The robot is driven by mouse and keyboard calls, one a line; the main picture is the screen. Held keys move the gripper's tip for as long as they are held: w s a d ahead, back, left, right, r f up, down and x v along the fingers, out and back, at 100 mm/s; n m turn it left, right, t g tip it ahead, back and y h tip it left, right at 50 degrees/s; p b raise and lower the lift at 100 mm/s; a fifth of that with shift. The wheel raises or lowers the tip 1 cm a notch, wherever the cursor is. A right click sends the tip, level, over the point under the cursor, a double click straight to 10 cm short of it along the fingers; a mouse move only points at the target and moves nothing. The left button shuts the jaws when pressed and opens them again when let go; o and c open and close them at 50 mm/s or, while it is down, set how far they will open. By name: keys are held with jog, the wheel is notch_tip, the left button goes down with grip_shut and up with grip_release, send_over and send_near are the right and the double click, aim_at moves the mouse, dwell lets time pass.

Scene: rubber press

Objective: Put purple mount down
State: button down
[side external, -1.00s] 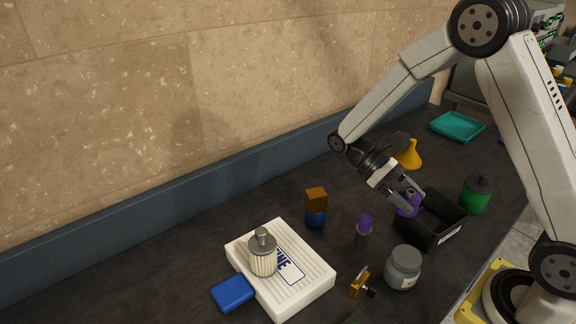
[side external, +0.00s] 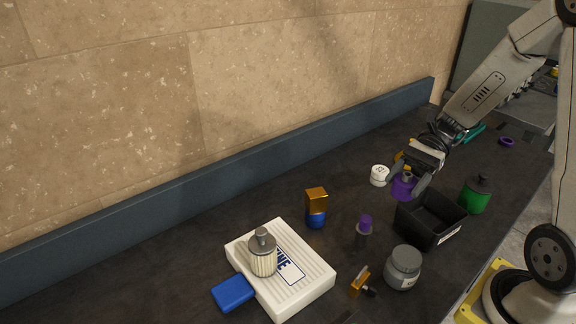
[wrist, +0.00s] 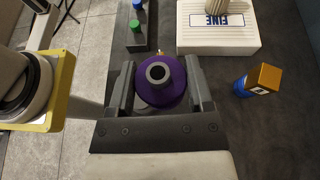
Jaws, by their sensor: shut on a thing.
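The purple mount (side external: 403,187) is a purple round piece with a grey collar and a hole at its top. It also shows from above in the wrist view (wrist: 172,91). My gripper (side external: 407,189) is shut on it, with one finger on each side; the jaws show in the wrist view (wrist: 160,80). The mount appears behind the black open bin (side external: 430,238) in the side view. I cannot tell whether its underside touches the table; the fingers hide part of it.
A white round piece (side external: 379,175) lies left of my gripper. A green canister (side external: 474,196) stands right of the bin. A grey jar (side external: 403,268), a purple-topped piece (side external: 364,224) and an orange-and-blue piece (side external: 316,208) stand nearer. Dark table is free toward the back wall.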

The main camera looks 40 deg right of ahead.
jog(key=w+d+r+m+t+h, duration=0.2)
jog(key=w+d+r+m+t, duration=0.25)
jog(key=m+t, duration=0.4)
notch_tip(320, 180, down, 10)
jog(key=shift+s+d+f+n, duration=0.15)
jog(key=shift+d+n, duration=0.2)
jog(key=shift+n, duration=0.1)
dwell(0.3)
jog(key=w+f, duration=0.3)
jog(key=w, duration=0.1)
jog(key=w+d+f, duration=0.1)
jog(key=w+f, duration=0.1)
jog(key=w, duration=0.2)
jog(key=w+d+f, duration=0.1)
jog(key=w+f, duration=0.2)
jog(key=w, duration=0.1)
jog(key=shift+w+d+f, duration=0.1)
jog(key=shift+w+f, duration=0.2)
jog(key=shift+w+d+f, duration=0.1)
jog(key=shift+w+f, duration=0.25)
